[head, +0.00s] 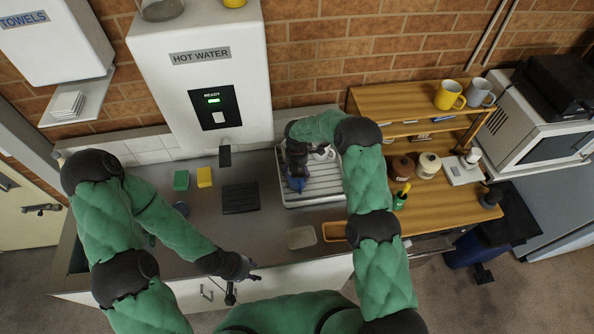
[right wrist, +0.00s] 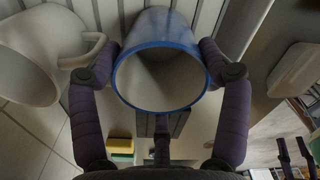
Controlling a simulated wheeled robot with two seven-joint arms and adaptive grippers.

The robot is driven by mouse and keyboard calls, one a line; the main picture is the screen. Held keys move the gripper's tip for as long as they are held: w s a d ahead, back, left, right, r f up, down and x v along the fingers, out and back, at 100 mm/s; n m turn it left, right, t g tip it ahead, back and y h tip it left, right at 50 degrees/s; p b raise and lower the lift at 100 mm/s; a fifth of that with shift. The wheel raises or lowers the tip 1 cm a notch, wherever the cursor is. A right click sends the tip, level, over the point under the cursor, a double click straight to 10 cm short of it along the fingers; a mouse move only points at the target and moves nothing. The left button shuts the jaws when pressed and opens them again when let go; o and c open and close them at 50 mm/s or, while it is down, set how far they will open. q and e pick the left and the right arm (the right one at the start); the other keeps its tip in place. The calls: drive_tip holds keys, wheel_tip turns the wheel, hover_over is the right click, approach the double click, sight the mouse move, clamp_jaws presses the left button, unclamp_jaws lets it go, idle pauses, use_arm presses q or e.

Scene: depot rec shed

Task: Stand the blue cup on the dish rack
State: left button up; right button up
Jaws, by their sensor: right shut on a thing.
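The blue cup (right wrist: 152,82) is between the fingers of my right gripper (right wrist: 160,75), which is shut on it. In the right wrist view its blue rim and pale grey inside face the camera. In the head view the cup (head: 297,184) shows as a small blue patch below my right gripper (head: 296,165), over the left part of the dish rack (head: 328,193). I cannot tell whether it touches the rack. My left gripper (head: 245,286) is open and empty in front of the counter.
A white mug (head: 323,153) is at the back of the rack; it shows close beside my right gripper in the right wrist view (right wrist: 35,75). A dark mat (head: 240,198), a yellow sponge (head: 204,177) and a green sponge (head: 181,180) lie left. A wooden shelf (head: 400,98) stands right.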

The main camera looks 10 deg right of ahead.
drive_tip(key=shift+f, duration=0.1)
drive_tip(key=o, duration=1.4)
drive_tip(key=shift+o, duration=0.2)
drive_tip(key=shift+r, duration=0.3)
wheel_tip(320, 180, up, 12)
drive_tip(key=b, duration=0.2)
drive_tip(key=shift+f, duration=0.15)
